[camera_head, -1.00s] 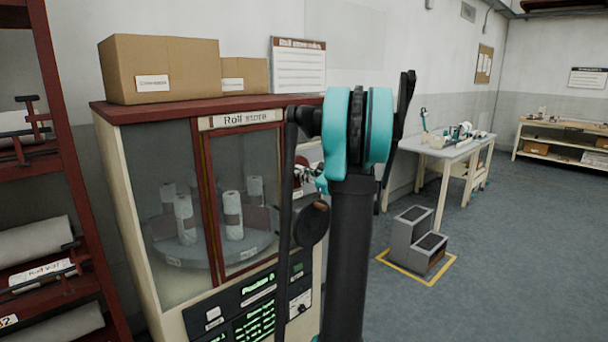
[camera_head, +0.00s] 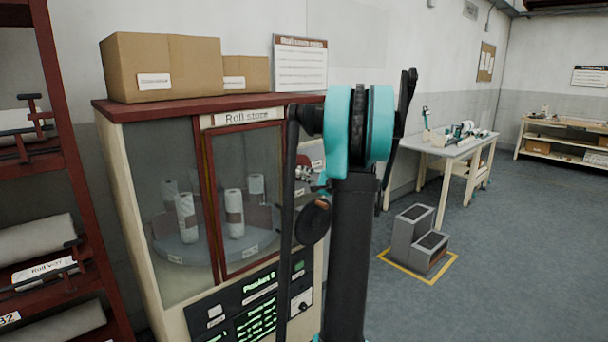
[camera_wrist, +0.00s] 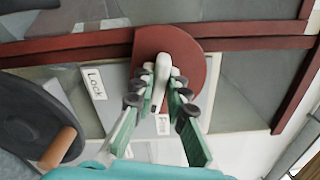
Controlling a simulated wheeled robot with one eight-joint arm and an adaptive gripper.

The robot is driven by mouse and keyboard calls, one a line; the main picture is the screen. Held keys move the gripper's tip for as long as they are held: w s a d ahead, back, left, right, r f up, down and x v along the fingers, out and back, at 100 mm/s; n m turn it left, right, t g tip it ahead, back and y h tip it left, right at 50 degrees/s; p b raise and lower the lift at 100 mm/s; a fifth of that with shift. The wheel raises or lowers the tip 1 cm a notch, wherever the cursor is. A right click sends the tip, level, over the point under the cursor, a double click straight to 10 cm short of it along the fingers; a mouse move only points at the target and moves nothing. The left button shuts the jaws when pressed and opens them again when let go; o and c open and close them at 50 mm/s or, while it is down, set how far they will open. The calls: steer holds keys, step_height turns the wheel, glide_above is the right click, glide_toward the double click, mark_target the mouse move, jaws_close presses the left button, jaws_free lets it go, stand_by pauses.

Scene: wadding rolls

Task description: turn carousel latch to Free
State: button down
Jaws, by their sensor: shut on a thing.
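The carousel latch is a pale lever (camera_wrist: 163,72) on a dark red round plate (camera_wrist: 190,50), seen close in the wrist view. The labels "Lock" (camera_wrist: 95,83) and "Free" (camera_wrist: 163,126) sit on a pale panel beside it. My gripper (camera_wrist: 162,80) is shut on the lever, one green-and-white finger on each side. The lever's end points down in the picture, toward the "Free" label, which the fingers partly frame. In the head view my gripper (camera_head: 306,174) is at the right side of the Roll store cabinet (camera_head: 140,240), mostly hidden behind my arm.
The cabinet's glass door (camera_head: 243,200) shows white rolls on a round carousel (camera_head: 190,250) inside. A control panel (camera_head: 250,308) is below. Cardboard boxes (camera_head: 162,68) stand on top. A red rack (camera_head: 62,170) is at left; a grey step (camera_head: 418,238) and open floor are at right.

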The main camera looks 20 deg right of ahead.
steer(key=shift+f+n, duration=0.2)
steer(key=shift+n, duration=1.3)
steer(key=c, duration=1.5)
jaws_free()
steer(key=shift+c, duration=0.2)
steer(key=shift+s, duration=0.1)
steer(key=v, duration=1.1)
steer(key=shift+s, duration=0.4)
steer(key=shift+d, duration=0.1)
